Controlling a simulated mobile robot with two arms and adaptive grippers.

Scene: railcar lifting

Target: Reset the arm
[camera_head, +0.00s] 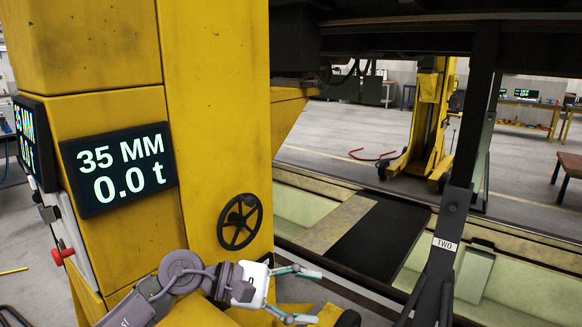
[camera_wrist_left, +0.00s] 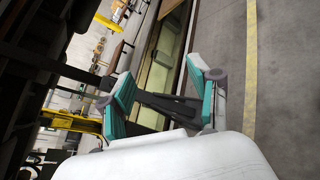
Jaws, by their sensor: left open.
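My left gripper (camera_head: 305,294) reaches in from the lower left in the head view, in front of the base of the yellow lifting column (camera_head: 216,120). Its two teal fingers are spread apart with nothing between them. In the left wrist view the open fingers (camera_wrist_left: 165,98) also show empty. A black handwheel (camera_head: 240,221) is on the column, above and left of the gripper and apart from it. A display (camera_head: 119,170) on the column reads 35 MM and 0.0 t. My right gripper is not in view.
A dark grey stand labelled TWO (camera_head: 445,244) rises at the right of the gripper. A pit (camera_head: 520,285) with rails runs beside it. A second yellow column (camera_head: 426,120) stands farther back, with the dark railcar underside (camera_head: 390,45) overhead. A red knob (camera_head: 61,252) is at the left.

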